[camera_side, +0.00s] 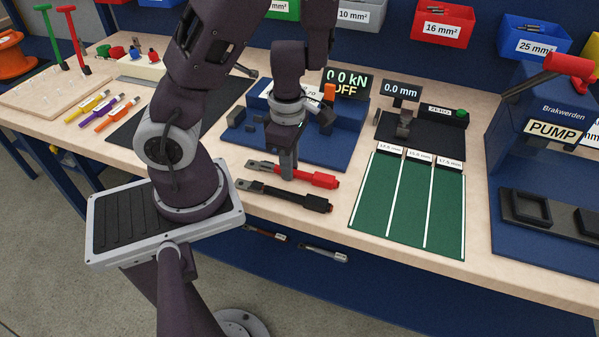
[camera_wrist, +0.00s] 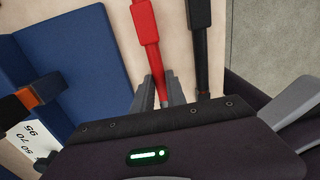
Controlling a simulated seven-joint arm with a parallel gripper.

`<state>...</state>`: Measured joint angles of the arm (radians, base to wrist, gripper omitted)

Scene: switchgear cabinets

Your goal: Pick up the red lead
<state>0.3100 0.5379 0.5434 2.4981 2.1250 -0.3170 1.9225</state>
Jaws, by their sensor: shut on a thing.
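The red lead (camera_side: 318,180) lies at the front of the wooden bench, with a grey metal lug at its left end. It also shows in the wrist view (camera_wrist: 146,26), running down between my fingers. My gripper (camera_side: 288,172) points down over the lead's middle and is shut on it; the fingers (camera_wrist: 158,92) sit on both sides of the red cable in the wrist view. The lead looks to be at bench level; I cannot tell whether it touches the bench. My fingers hide part of the cable.
A black lead (camera_side: 285,196) lies parallel, just in front of the red one, and close beside my fingers in the wrist view (camera_wrist: 199,40). The blue press base (camera_side: 340,150) stands behind. A green mat (camera_side: 385,200) with white lines lies to the right.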

